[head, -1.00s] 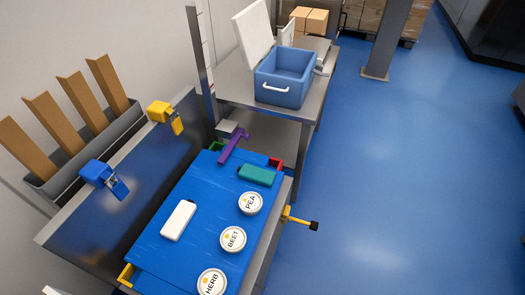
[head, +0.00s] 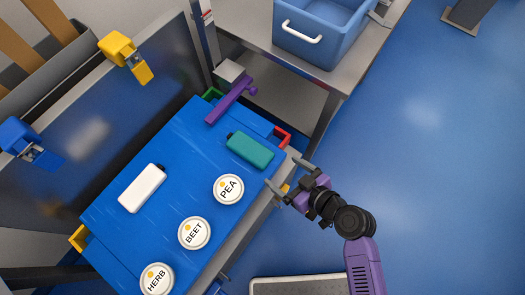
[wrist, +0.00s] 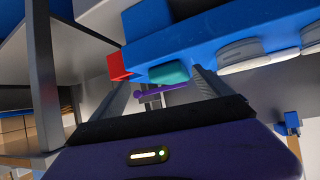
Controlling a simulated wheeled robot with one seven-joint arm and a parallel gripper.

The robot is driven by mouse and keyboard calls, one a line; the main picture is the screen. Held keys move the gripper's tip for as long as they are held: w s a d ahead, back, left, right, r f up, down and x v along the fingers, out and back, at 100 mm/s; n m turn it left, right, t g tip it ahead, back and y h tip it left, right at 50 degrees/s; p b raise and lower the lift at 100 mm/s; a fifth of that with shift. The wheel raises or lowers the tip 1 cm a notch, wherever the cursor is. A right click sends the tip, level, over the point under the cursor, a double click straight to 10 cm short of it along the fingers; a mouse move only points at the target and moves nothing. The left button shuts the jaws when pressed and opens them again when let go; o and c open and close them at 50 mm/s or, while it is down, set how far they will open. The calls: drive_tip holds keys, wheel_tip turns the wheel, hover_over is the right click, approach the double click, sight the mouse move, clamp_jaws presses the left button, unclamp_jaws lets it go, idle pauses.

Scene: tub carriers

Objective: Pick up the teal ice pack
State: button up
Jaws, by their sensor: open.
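The teal ice pack (head: 250,150) lies flat on the blue board (head: 150,215), near its far right corner. In the wrist view the teal ice pack (wrist: 170,74) shows at the board's edge, between the fingers and beyond them. My gripper (head: 290,175) is open and empty at the right edge of the board. Its fingertips are just right of the ice pack and apart from it. In the wrist view my gripper (wrist: 160,85) has its two fingers spread.
A white pack (head: 142,188) and lidded tubs marked PEA (head: 228,189), BEET (head: 194,233) and HERB (head: 157,279) share the board. A purple clamp (head: 230,102) stands at its far edge and a red corner piece (head: 282,137) at its right. A blue cooler (head: 318,40) stands behind. Open floor lies right.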

sight(251, 148)
drive_tip(key=w+a+n+y, duration=0.1)
drive_tip(key=w+a+n, duration=0.1)
drive_tip(key=w+a, duration=0.1)
drive_tip(key=w+a+r+n+g+y+b, duration=0.1)
drive_tip(key=w, duration=0.1)
drive_tip(key=shift+w+a+y, duration=0.2)
drive_tip(key=shift+y, duration=0.1)
drive_tip(key=shift+w+a, duration=0.15)
drive_tip(key=shift+a, duration=0.1)
drive_tip(key=x, duration=0.7)
drive_tip(key=shift+a, duration=0.25)
drive_tip(key=shift+c, duration=0.4)
drive_tip(key=c, duration=1.7)
drive_tip(key=shift+r, duration=0.1)
